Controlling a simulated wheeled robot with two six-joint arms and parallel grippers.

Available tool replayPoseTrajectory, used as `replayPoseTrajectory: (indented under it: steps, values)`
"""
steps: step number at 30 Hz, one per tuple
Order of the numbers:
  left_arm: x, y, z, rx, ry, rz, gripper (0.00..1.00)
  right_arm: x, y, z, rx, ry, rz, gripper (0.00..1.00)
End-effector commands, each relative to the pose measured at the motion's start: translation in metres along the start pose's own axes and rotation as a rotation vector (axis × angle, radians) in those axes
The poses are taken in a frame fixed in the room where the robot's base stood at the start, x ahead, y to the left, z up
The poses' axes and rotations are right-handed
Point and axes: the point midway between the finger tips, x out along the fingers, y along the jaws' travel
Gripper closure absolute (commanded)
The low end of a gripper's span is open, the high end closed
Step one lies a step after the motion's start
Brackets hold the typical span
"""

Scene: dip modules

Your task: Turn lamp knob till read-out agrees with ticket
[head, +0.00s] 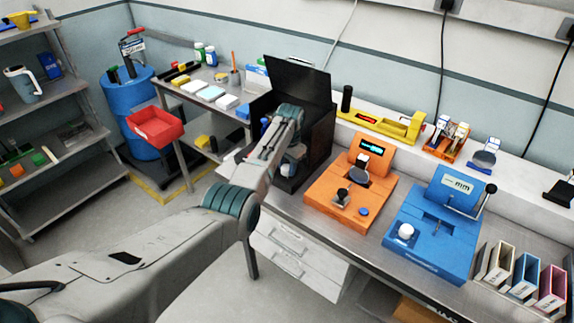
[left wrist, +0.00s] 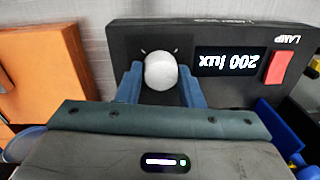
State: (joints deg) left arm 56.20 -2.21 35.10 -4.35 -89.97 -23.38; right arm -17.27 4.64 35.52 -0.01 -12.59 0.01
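The lamp unit is a black box (head: 321,140) with a raised black lid (head: 296,84) on the bench in the head view. In the left wrist view its black panel (left wrist: 218,88) is upside down, with a LAMP label. Its read-out (left wrist: 229,62) shows 200 lux. The round white lamp knob (left wrist: 161,71) is between the two blue fingers of my left gripper (left wrist: 161,88), which meet its sides. In the head view the left gripper (head: 290,168) is at the box front and partly hidden. I cannot make out a ticket. My right gripper is not in view.
An orange device (head: 321,200) with a lit display stands just right of the lamp unit. A blue device (head: 425,245) marked mm is further right, near several folders (head: 525,275). A yellow device (head: 370,125) sits on the shelf behind. A red bin (head: 155,126) is at left.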

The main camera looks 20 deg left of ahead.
Motion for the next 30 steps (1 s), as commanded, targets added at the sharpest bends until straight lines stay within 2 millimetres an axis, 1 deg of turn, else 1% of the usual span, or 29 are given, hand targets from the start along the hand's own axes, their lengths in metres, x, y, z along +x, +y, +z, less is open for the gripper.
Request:
replayPoseTrajectory:
  steps: [1, 3, 11, 17, 23, 30]
  values:
    - [0.0, 0.0, 0.0, 0.0, 0.0, 0.0, 0.76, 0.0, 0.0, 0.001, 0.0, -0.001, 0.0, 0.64]
    - [0.0, 0.0, 0.0, 0.0, 0.0, 0.0, 0.9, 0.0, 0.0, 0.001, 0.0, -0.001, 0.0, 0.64]
    - [-0.001, 0.0, 0.0, 0.019, 0.001, 0.0, 0.9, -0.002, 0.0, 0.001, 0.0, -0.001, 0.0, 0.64]
    - [-0.002, 0.0, 0.0, 0.099, 0.006, -0.001, 0.89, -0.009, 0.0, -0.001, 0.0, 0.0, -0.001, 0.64]
    - [-0.003, 0.0, 0.0, 0.251, 0.015, -0.001, 0.89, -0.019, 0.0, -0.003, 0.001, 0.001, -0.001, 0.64]
    - [-0.003, -0.001, 0.001, 0.477, 0.028, -0.001, 0.89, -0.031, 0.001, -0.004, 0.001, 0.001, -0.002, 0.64]
